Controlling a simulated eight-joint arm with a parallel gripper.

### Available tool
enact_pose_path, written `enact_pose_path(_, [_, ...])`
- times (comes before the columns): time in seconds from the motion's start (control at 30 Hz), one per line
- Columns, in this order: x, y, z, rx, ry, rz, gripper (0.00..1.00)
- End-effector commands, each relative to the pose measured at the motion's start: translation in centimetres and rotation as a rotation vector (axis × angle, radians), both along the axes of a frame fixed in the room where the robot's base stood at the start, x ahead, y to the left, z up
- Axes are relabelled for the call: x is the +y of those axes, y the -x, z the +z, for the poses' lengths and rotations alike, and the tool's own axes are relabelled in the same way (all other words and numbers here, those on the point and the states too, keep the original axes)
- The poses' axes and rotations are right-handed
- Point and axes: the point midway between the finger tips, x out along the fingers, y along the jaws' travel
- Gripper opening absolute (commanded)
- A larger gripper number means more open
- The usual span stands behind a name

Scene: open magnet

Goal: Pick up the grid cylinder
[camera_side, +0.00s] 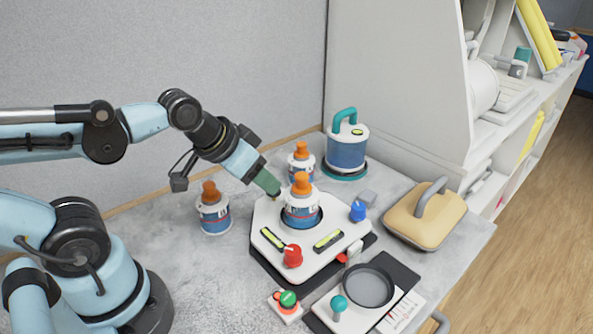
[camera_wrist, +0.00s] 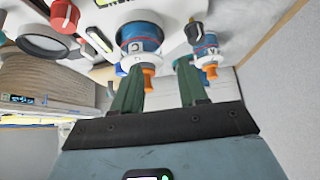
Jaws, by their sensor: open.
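Three blue-and-white cylinders with orange knobs are in the side view. One cylinder (camera_side: 301,212) sits in the round opening of the white device (camera_side: 345,222), one (camera_side: 214,218) stands on the table to the left, and one (camera_side: 300,168) stands behind the device. I cannot tell which is the grid cylinder. My gripper (camera_side: 268,184) is open and tilted down, just left of the cylinder in the device. In the wrist view its green fingers (camera_wrist: 158,66) are apart and look empty. Two cylinders (camera_wrist: 141,36) (camera_wrist: 206,47) show beyond the fingertips there.
A blue canister with a teal handle (camera_side: 347,148) stands at the back. A tan block with a grey handle (camera_side: 425,212) is at the right. The device has a red knob (camera_side: 292,256) and a blue knob (camera_side: 357,211). A dark round dish (camera_side: 368,286) lies in front.

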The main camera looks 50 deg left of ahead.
Motion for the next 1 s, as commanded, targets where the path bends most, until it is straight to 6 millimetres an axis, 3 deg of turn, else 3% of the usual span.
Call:
enact_pose_path(0.13, [0.0,0.0,0.0,0.0,0.0,0.0,0.46])
enact_pose_path(0.5, [0.0,0.0,0.0,0.0,0.0,0.0,1.0])
enact_pose_path(0.77, [0.0,0.0,0.2,0.0,0.0,0.0,1.0])
enact_pose_path(1.0, [0.0,0.0,2.7,0.0,0.0,0.0,1.0])
